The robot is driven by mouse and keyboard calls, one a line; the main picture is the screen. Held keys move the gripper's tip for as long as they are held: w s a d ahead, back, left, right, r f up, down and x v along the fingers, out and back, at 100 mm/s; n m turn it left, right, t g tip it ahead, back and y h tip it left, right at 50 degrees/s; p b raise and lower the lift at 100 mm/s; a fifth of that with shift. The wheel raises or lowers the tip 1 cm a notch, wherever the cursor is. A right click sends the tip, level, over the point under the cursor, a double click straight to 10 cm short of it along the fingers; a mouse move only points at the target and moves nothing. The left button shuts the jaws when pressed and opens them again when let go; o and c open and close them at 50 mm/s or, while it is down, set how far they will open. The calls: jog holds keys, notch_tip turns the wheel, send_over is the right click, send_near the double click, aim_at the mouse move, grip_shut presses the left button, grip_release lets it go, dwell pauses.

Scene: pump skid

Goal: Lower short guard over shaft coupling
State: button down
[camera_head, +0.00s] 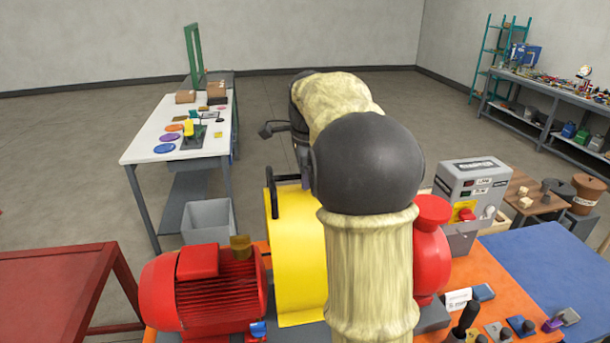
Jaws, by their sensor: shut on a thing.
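A yellow guard (296,255) with a curved top and a black handle (271,190) stands between the red motor (205,290) on the left and the red pump (432,245) on the right. My arm covers the guard's right part. The guard's lower edge is close to the orange skid base (480,265); I cannot tell whether it touches. The shaft coupling is hidden behind the guard and my arm. My wrist is above and behind the guard, and my gripper's fingers are hidden behind my arm.
A grey control box (473,180) stands behind the pump. Small parts and a blue mat (550,262) are at the right. A white table (175,135) and a grey bin (208,218) stand behind left.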

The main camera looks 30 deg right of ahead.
aim_at(305, 192)
jog(key=shift+w+f+b, duration=0.15)
jog(key=shift+f+b, duration=1.85)
jog(key=shift+f, duration=0.5)
jog(key=shift+s+f+b, duration=0.25)
jog(key=shift+f+b, duration=0.4)
jog(key=shift+f, duration=0.3)
notch_tip(305, 192, down, 2)
jog(key=shift+w+f+b, duration=0.1)
jog(key=shift+w+b, duration=0.05)
jog(key=shift+b, duration=0.55)
jog(key=shift+f+b, duration=1.65)
jog(key=shift+f, duration=1.35)
jog(key=c, duration=1.3)
grip_release()
jog(key=shift+a, duration=0.1)
jog(key=shift+c, duration=0.2)
jog(key=shift+f, duration=0.1)
